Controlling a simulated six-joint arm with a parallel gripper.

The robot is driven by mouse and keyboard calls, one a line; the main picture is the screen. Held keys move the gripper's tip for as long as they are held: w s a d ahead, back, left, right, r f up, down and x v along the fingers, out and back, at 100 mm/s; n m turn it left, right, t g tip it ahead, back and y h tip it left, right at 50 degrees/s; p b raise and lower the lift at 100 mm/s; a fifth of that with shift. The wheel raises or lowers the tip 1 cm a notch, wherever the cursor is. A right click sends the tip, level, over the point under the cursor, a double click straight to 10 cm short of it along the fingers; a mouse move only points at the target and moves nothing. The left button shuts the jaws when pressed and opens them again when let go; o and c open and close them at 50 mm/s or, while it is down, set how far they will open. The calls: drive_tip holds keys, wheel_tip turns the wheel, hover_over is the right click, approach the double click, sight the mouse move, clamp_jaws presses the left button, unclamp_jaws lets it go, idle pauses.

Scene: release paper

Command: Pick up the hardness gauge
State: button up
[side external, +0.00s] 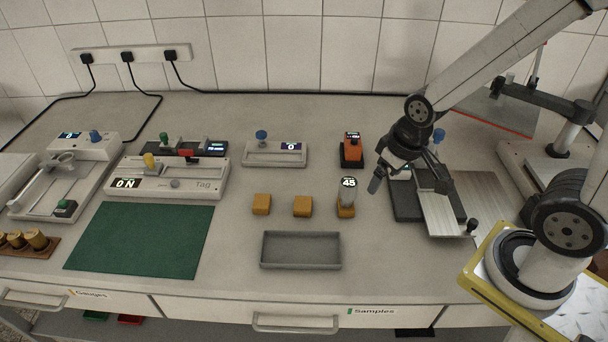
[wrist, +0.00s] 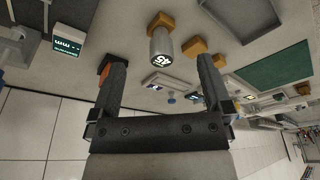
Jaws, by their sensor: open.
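The hardness gauge (side external: 348,190) is a small grey cylinder with a round dark display reading 45 on top. It stands upright on an orange block, the rightmost of three in a row. In the wrist view the gauge (wrist: 161,42) shows beyond and between my spread fingertips, with its display facing the camera. My gripper (side external: 375,186) is to the right of the gauge in the side view, tilted and apart from it. In the wrist view my gripper (wrist: 161,64) is open, with nothing between its fingers.
A grey tray (side external: 300,264) lies in front of the blocks. An orange device (side external: 352,152) stands behind the gauge. A dark plate with a metal slab (side external: 448,205) lies to the right. A green mat (side external: 140,238) and white instruments (side external: 170,178) are left. Bench around the gauge is mostly clear.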

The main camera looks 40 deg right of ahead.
drive_tip(key=n+g, duration=0.2)
drive_tip(key=n, duration=0.7)
hover_over(349, 181)
drive_tip(key=s, duration=0.2)
drive_tip(key=shift+w+f, duration=0.25)
drive_tip(key=shift+f, duration=0.85)
drive_tip(key=shift+w+f+n+g, duration=0.3)
drive_tip(key=shift+w+n, duration=0.4)
drive_tip(key=shift+n, duration=0.4)
drive_tip(key=shift+f, duration=0.1)
drive_tip(key=shift+f, duration=1.25)
drive_tip(key=shift+f, duration=0.1)
drive_tip(key=shift+a+f, duration=0.1)
drive_tip(key=shift+f, duration=2.35)
clamp_jaws()
